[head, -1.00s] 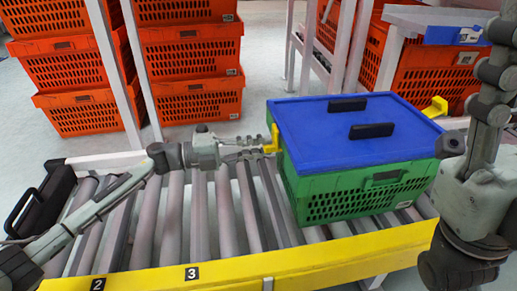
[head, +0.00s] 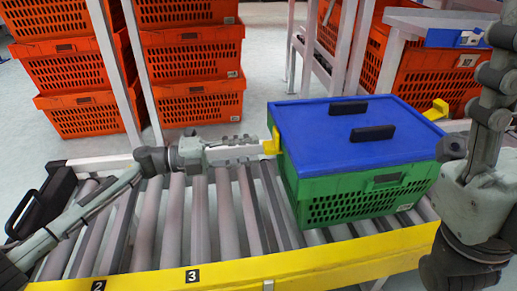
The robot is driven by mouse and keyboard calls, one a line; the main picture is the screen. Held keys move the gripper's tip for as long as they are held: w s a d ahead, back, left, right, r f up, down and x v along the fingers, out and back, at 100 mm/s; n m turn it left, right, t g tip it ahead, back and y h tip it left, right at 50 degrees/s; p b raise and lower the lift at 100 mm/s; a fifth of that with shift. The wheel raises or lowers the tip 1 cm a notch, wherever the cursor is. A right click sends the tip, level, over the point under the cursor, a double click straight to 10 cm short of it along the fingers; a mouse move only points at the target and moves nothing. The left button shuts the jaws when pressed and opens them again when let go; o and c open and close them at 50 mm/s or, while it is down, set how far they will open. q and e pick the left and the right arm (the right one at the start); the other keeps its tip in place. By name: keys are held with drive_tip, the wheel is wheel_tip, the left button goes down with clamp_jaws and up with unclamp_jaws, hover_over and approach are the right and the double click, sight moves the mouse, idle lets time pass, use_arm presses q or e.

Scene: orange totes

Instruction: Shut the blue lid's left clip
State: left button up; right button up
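A blue lid (head: 345,128) lies on a green crate (head: 345,197) on the roller conveyor. Its yellow left clip (head: 273,144) shows at the lid's left edge and juts out to the left. My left gripper (head: 256,149) comes in from the left, level with the clip, its fingertips at or very close to it. Whether they touch it is unclear. The fingers are seen nearly edge-on, so their gap is hard to judge. The yellow right clip (head: 436,109) sticks up and outward at the lid's far right. My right arm is at the right edge; its fingers do not show.
The conveyor rollers (head: 197,225) left of the crate are clear. A yellow rail (head: 235,273) runs along the front. Orange totes (head: 190,72) are stacked behind, near white posts. Two black handles (head: 372,133) stand on the lid.

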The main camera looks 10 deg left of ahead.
use_arm(q)
drive_tip(key=v, duration=0.8)
drive_tip(key=shift+a, duration=0.3)
